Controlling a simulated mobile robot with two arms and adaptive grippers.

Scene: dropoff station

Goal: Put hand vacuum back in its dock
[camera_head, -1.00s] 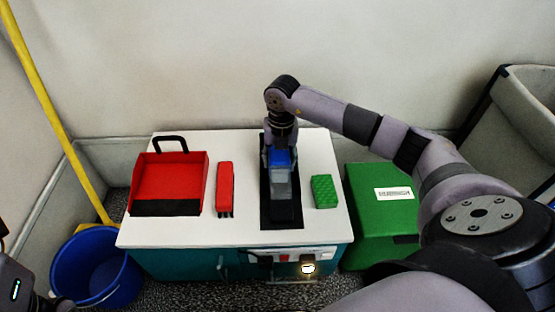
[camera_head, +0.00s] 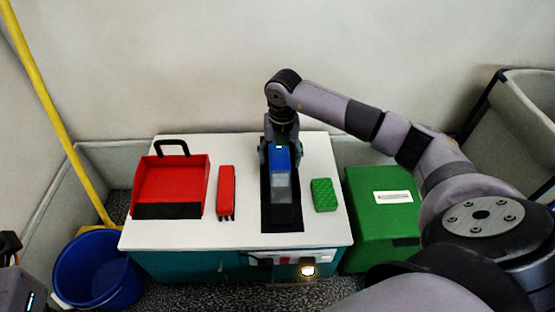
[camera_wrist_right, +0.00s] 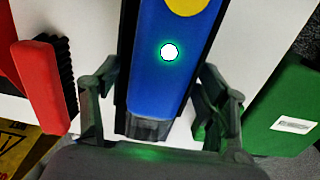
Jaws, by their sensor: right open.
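The hand vacuum (camera_head: 279,165) is blue with a clear grey nozzle end. It lies lengthwise in the long black dock (camera_head: 282,222) on the white tabletop. Its blue body also shows in the right wrist view (camera_wrist_right: 165,90), with a yellow disc and a lit green light. My right gripper (camera_head: 280,155) is open at the far end of the vacuum. In the right wrist view, its fingers (camera_wrist_right: 165,105) stand on either side of the blue body, with gaps visible. Only a grey part of my left arm shows at the lower left; its gripper cannot be made out.
A red dustpan (camera_head: 172,182) and a red brush (camera_head: 226,190) lie left of the dock on the white table (camera_head: 240,233). A green sponge (camera_head: 323,194) lies close on its right. A green box (camera_head: 378,225) stands right of the table, a blue bucket (camera_head: 98,270) left.

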